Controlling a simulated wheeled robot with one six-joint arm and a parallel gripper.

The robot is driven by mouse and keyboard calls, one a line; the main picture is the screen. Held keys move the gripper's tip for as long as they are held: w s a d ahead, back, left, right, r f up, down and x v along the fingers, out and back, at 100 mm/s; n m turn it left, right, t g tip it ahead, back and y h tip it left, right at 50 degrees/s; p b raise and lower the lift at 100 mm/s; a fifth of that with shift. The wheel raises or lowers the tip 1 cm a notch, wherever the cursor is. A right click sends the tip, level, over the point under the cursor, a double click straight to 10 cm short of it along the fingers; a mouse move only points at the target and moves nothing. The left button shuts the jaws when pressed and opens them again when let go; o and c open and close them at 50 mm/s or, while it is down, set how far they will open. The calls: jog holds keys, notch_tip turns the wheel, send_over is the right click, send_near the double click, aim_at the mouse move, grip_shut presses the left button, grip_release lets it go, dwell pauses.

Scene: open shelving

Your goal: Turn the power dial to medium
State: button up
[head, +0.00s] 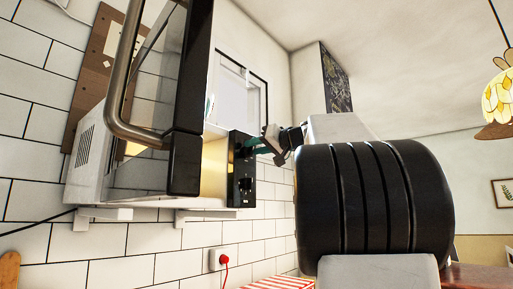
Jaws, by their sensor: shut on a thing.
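A white microwave (88,150) is on the tiled wall with its door (189,95) swung open. Its black control panel (235,196) is right of the lit cavity. My gripper (252,146) reaches in from the right and is shut at the upper part of the panel, on what looks like the upper dial. The fingers hide that dial, so its setting cannot be read. A lower knob (246,186) shows beneath, clear of the gripper. I cannot read any markings.
The open door with its metal handle (121,75) stands out toward me at left. Shelf brackets (105,213) are under the microwave. A wall socket with a red plug (221,259) is below. My dark arm fills the right middle.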

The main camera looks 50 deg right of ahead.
jog(key=m, duration=0.6)
jog(key=f+m, duration=0.1)
jog(key=m, duration=0.6)
jog(key=f+m, duration=0.1)
jog(key=m, duration=0.5)
jog(key=shift+d, duration=0.35)
jog(key=shift+m, duration=0.3)
jog(key=o, duration=1)
jog(key=shift+c, duration=0.2)
